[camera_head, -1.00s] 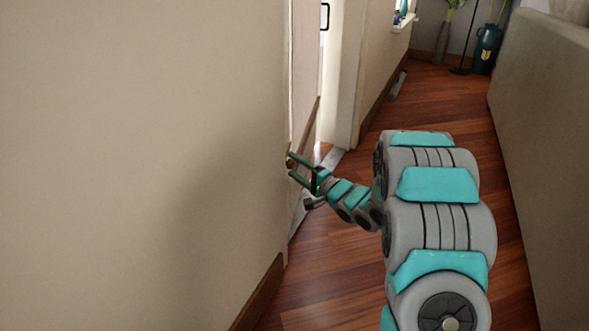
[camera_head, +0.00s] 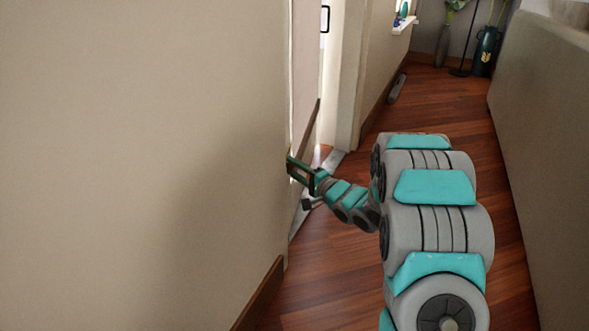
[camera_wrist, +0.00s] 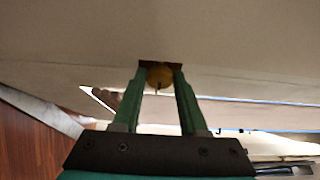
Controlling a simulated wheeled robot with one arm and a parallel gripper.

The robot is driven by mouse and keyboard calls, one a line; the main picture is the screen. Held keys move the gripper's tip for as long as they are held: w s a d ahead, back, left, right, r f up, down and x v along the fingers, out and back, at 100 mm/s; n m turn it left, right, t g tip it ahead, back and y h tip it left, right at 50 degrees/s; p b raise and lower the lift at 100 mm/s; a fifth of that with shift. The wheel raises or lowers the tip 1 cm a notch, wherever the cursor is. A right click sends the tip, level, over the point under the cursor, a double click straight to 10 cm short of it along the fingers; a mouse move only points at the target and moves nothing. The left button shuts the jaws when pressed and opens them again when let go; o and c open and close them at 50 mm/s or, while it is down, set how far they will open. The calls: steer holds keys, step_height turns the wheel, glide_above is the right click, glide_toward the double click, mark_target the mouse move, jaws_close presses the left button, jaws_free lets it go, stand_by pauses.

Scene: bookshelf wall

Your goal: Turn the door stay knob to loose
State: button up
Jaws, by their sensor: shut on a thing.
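The door stay knob (camera_wrist: 158,79) is a small round brass-yellow piece on a dark brown mount against the pale surface, in the upper middle of the wrist view. A short dark mark shows at its lower edge. My gripper (camera_wrist: 160,76) has its two green fingers shut on the knob, one finger on each side. In the head view my gripper (camera_head: 290,165) reaches the right edge of the near beige wall; the knob is hidden there by the fingers.
The near beige wall (camera_head: 140,150) fills the left. An open doorway with a pale door frame (camera_head: 346,80) lies beyond my gripper. A beige sofa-like block (camera_head: 545,150) stands at the right.

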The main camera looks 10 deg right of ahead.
jaws_close()
steer(key=n+p, duration=0.1)
steer(key=n, duration=0.1)
steer(key=shift+f+n+t+y, duration=0.15)
steer(key=shift+n+t+y, duration=0.25)
steer(key=shift+f+n+y+p, duration=0.1)
steer(key=shift+n+y+p, duration=0.45)
steer(key=shift+n, duration=1.05)
steer(key=shift+t, duration=0.3)
steer(key=o, duration=1.1)
jaws_free()
